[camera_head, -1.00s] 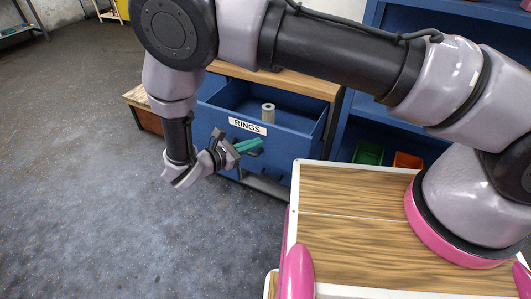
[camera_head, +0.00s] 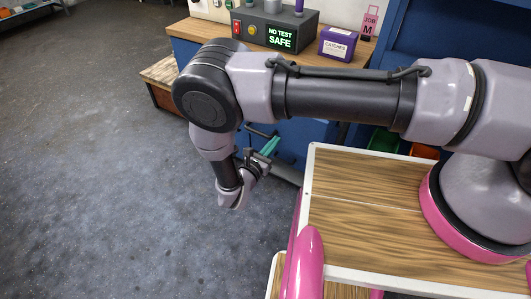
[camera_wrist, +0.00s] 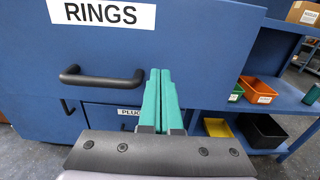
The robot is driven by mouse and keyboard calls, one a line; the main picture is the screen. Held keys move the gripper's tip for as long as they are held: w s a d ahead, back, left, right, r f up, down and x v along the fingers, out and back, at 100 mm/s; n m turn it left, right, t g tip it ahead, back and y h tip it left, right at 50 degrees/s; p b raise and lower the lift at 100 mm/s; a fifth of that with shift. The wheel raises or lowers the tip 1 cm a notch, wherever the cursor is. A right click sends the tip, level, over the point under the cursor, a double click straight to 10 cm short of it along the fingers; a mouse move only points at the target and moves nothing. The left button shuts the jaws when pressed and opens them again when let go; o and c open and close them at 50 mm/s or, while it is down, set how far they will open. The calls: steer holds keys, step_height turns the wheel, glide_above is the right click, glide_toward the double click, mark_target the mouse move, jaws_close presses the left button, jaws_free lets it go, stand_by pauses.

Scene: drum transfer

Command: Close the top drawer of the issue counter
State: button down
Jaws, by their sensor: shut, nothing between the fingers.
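The issue counter (camera_head: 184,52) stands beyond my arm, with its top in view. The blue top drawer front, labelled RINGS (camera_wrist: 190,45), fills the upper left of the wrist view. Its black bar handle (camera_wrist: 102,78) is left of my fingers. My gripper (camera_head: 270,146) has green fingers, pressed together with nothing between them. In the wrist view its fingertips (camera_wrist: 161,73) point at the drawer front, right of the handle; I cannot tell whether they touch. My arm hides most of the drawer in the head view, so how far it stands open cannot be told.
A lower drawer labelled PLUG (camera_wrist: 128,112) is partly hidden under the top one. A tester box (camera_head: 275,30) and purple box (camera_head: 338,43) stand on the counter. Right are blue shelves with an orange bin (camera_wrist: 258,90) and yellow bin (camera_wrist: 217,128). Floor is clear at left.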

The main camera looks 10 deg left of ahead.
mark_target(285, 130)
steer(key=shift+x, duration=2.15)
steer(key=shift+d, duration=0.1)
steer(key=x, duration=2.3)
steer(key=shift+w+d, duration=0.1)
steer(key=shift+d, duration=0.05)
steer(key=shift+w+d+r, duration=0.15)
steer(key=shift+w, duration=0.15)
steer(key=shift+w+r, duration=0.1)
steer(key=shift+w, duration=0.05)
